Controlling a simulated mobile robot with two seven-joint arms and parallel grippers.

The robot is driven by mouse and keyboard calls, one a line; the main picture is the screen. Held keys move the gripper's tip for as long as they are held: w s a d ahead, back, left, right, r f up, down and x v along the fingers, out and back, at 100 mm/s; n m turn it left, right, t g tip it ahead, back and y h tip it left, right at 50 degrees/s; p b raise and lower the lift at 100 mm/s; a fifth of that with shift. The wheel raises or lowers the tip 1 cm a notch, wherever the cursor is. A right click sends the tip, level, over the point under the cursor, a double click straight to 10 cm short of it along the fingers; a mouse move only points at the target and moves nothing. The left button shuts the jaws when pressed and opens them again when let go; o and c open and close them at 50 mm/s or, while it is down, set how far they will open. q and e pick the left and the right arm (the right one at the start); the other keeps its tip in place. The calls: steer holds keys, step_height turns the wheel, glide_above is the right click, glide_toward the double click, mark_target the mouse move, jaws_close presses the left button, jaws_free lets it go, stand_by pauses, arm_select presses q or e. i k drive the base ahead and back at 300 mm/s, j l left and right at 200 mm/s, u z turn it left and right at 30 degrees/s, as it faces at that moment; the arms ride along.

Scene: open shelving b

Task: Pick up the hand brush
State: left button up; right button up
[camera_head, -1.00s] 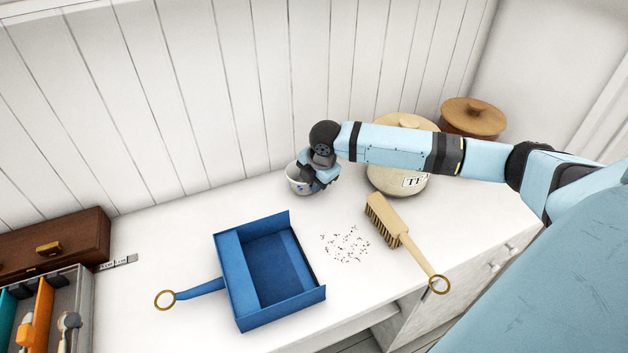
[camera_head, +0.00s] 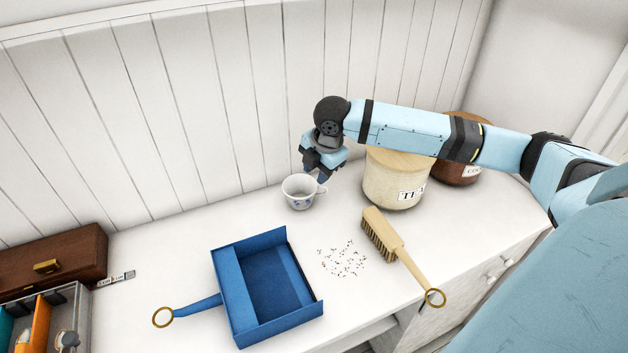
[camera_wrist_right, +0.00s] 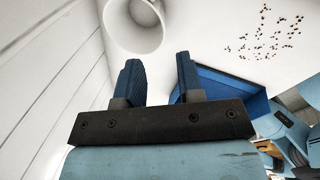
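The hand brush (camera_head: 394,245) has a pale wooden block with dark bristles and a handle ending in a brass ring. It lies on the white counter (camera_head: 190,240) to the right of scattered dark specks (camera_head: 342,259), its ring end near the front edge. My right gripper (camera_head: 323,172) is above the back of the counter, just behind a white cup (camera_head: 299,192), well away from the brush. In the right wrist view its two fingers (camera_wrist_right: 160,82) are apart with nothing between them. The brush cannot be made out in the wrist view. My left gripper is out of view.
A blue dustpan (camera_head: 265,290) lies left of the specks. A tea canister (camera_head: 392,187) and a brown canister (camera_head: 456,176) stand behind the brush, under my right arm. A brown box (camera_head: 75,254) and an organiser tray (camera_head: 85,312) are at the left.

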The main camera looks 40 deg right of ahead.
mark_target(375, 222)
steer(key=k, duration=1)
